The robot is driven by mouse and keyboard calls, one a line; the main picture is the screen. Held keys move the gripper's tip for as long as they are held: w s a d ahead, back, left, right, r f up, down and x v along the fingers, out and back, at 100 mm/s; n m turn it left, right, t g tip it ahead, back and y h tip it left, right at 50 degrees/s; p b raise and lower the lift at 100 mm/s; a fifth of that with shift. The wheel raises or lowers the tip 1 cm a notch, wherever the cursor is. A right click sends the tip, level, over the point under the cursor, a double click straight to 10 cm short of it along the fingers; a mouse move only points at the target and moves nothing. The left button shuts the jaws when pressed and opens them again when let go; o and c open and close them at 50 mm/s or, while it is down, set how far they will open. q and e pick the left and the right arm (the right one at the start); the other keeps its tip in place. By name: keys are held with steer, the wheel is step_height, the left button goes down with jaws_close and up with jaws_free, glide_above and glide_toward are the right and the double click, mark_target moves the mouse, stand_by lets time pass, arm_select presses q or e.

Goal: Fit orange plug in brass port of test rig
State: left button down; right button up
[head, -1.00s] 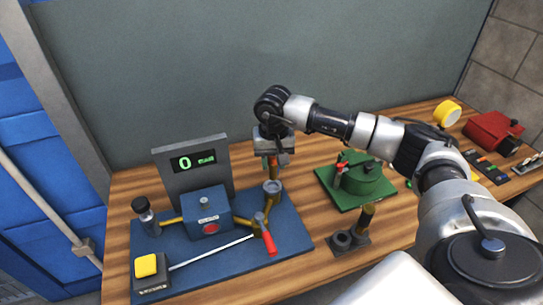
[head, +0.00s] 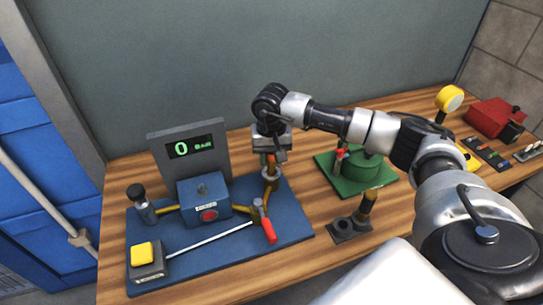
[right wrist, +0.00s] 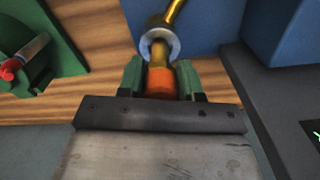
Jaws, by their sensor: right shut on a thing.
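The test rig is a blue base plate (head: 222,258) with a blue box (head: 204,200), a grey display (head: 190,147) reading 0 and brass pipes. Its port (head: 271,184), a round grey-rimmed socket on a brass pipe, stands at the plate's back right; it also shows in the right wrist view (right wrist: 159,26). My right gripper (head: 270,154) is above it, shut on the orange plug (right wrist: 160,82). The plug's brass end points at the port and overlaps its rim in the right wrist view. I cannot tell whether it has entered. My left gripper is not in view.
A red-handled lever (head: 268,230) stands in front of the port. A yellow button (head: 142,254) is at the plate's front left. A green fixture (head: 358,170) stands to the right, behind a dark bracket with a brass stub (head: 367,204). A red box (head: 492,117) sits far right.

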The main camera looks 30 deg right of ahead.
mark_target(271, 174)
steer(key=shift+b, duration=0.3)
stand_by(0.5)
steer(key=shift+f, duration=0.1)
steer(key=shift+f+b, duration=0.9)
steer(key=shift+b, duration=0.05)
stand_by(0.7)
steer(key=shift+f+b, duration=0.15)
steer(key=shift+b, duration=0.25)
steer(key=shift+f+b, duration=0.55)
steer(key=shift+f, duration=0.05)
steer(key=shift+f, duration=0.2)
steer(key=shift+b, duration=0.4)
